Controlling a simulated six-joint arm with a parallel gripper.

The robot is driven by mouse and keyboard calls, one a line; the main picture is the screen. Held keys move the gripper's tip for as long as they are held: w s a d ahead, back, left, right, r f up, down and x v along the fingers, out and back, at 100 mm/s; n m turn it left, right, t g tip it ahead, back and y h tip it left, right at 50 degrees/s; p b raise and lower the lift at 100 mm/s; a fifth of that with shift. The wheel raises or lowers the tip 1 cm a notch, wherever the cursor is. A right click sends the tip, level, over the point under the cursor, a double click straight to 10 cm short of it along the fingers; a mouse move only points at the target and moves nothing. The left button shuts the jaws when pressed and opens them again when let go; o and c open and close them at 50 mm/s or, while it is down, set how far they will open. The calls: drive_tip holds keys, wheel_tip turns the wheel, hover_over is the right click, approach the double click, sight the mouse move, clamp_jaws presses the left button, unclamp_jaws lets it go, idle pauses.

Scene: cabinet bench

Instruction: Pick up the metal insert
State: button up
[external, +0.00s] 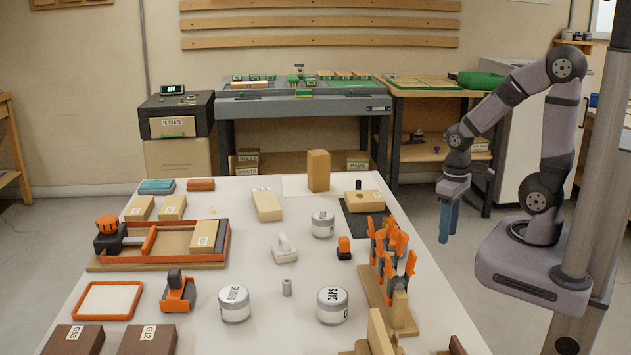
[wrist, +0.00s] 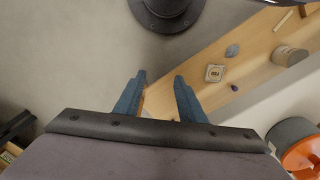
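A small grey metal cylinder with a hole in its top, apparently the metal insert (external: 287,287), stands upright on the white table between two round lidded jars. My gripper (external: 447,238) hangs off the right side of the table, far from the insert, with its blue fingers pointing down. In the wrist view my gripper (wrist: 160,76) has its two blue fingers apart with nothing between them. The insert is not visible in the wrist view.
The CAPS jar (external: 333,305) and another jar (external: 233,304) stand on either side of the insert. A white-handled block (external: 284,248) is behind it. A wooden rack with orange clamps (external: 388,270) stands between the insert and my arm.

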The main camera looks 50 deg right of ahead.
drive_tip(key=w+d+r+n+t+p, duration=0.25)
drive_tip(key=w+d+p, duration=0.3)
drive_tip(key=p, duration=0.45)
drive_tip(key=n+t+y+p, duration=0.65)
drive_tip(key=y+p, duration=0.25)
drive_tip(key=p, duration=0.6)
approach(386, 218)
drive_tip(key=w+f, duration=0.2)
drive_tip(key=f, duration=0.1)
drive_tip(key=shift+a, duration=0.2)
drive_tip(key=shift+s+a+r+y, duration=0.2)
drive_tip(key=shift+a+r+y, duration=0.2)
drive_tip(key=shift+a, duration=0.15)
drive_tip(key=shift+b+x, duration=0.55)
drive_tip(key=shift+x, duration=0.55)
drive_tip(key=shift+w+f, duration=0.1)
drive_tip(key=shift+b+x, duration=0.75)
drive_tip(key=shift+x, duration=1.75)
